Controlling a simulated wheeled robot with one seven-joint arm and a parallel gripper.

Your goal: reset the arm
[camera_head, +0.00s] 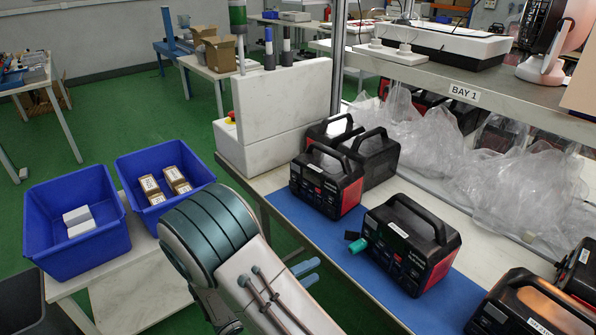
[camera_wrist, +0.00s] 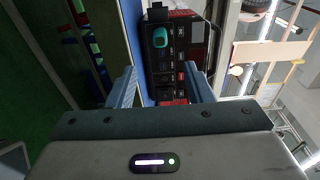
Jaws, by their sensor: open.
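My arm reaches in from the bottom of the head view. My gripper (camera_head: 312,271) shows there only as two blue-grey fingertips beyond the arm, left of the blue mat (camera_head: 374,291). In the wrist view my gripper (camera_wrist: 161,84) is open, with its two fingers apart and nothing seen between them. A black and red power station (camera_head: 412,243) stands on the mat with a green plug (camera_head: 357,246) at its front face. In the wrist view the power station (camera_wrist: 176,62) and the green plug (camera_wrist: 169,30) lie beyond the fingers, turned sideways.
More power stations (camera_head: 327,180) stand along the bench. One blue bin (camera_head: 77,256) holds white boxes; another (camera_head: 128,170) holds several brown boxes. A shelf marked BAY 1 (camera_head: 463,93) overhangs the bench, with clear plastic bags (camera_head: 425,143) beneath. Some green floor is free at left.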

